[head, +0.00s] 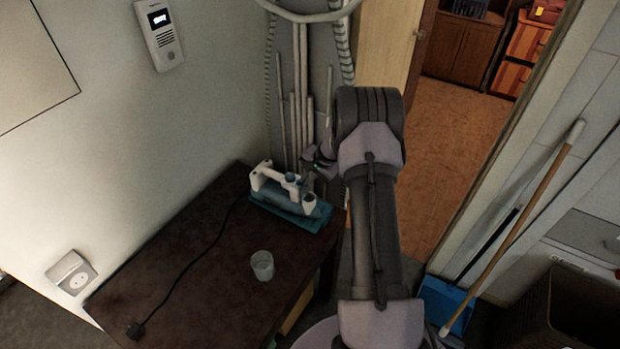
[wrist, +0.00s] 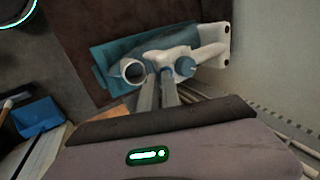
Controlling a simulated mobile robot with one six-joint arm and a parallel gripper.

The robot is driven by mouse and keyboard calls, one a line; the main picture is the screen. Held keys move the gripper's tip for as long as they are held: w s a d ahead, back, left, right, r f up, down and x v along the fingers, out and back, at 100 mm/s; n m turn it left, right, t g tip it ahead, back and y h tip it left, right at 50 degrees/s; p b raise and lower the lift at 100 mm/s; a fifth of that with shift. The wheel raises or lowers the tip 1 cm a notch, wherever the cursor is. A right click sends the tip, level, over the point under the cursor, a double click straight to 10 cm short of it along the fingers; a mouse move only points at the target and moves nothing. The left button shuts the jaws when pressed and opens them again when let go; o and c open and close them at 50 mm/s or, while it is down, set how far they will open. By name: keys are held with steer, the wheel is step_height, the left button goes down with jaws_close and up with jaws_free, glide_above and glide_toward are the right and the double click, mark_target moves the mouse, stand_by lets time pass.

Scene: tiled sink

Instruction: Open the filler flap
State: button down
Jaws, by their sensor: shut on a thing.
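A white and teal iron (head: 286,180) rests on a teal base (head: 322,222) at the back end of a dark table. In the wrist view the iron (wrist: 206,52) shows a round, open-looking white end on the left and a blue knob (wrist: 185,67) on the right. My gripper (wrist: 160,74) reaches the iron between these two, its narrow fingers close together and shut on a small part there. The fingertips hide that part, and I cannot make out the filler flap separately. In the head view my gripper (head: 314,168) is at the iron's right end, partly hidden by my wrist.
A clear glass (head: 262,265) stands on the dark table (head: 190,270), in front of the iron. A black cord (head: 200,265) runs across to a plug. Pipes (head: 300,90) rise behind the iron. A broom (head: 520,220) and blue dustpan (head: 445,302) stand at right.

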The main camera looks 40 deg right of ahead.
steer(key=shift+w+a, duration=0.15)
steer(key=shift+w, duration=0.1)
stand_by(0.3)
steer(key=c, duration=1.6)
jaws_free()
steer(key=shift+w+f, duration=0.1)
steer(key=shift+w, duration=0.1)
steer(key=shift+c, duration=0.2)
steer(key=shift+s, duration=0.1)
steer(key=p+v, duration=0.3)
steer(key=v, duration=1.4)
steer(key=shift+r, duration=0.25)
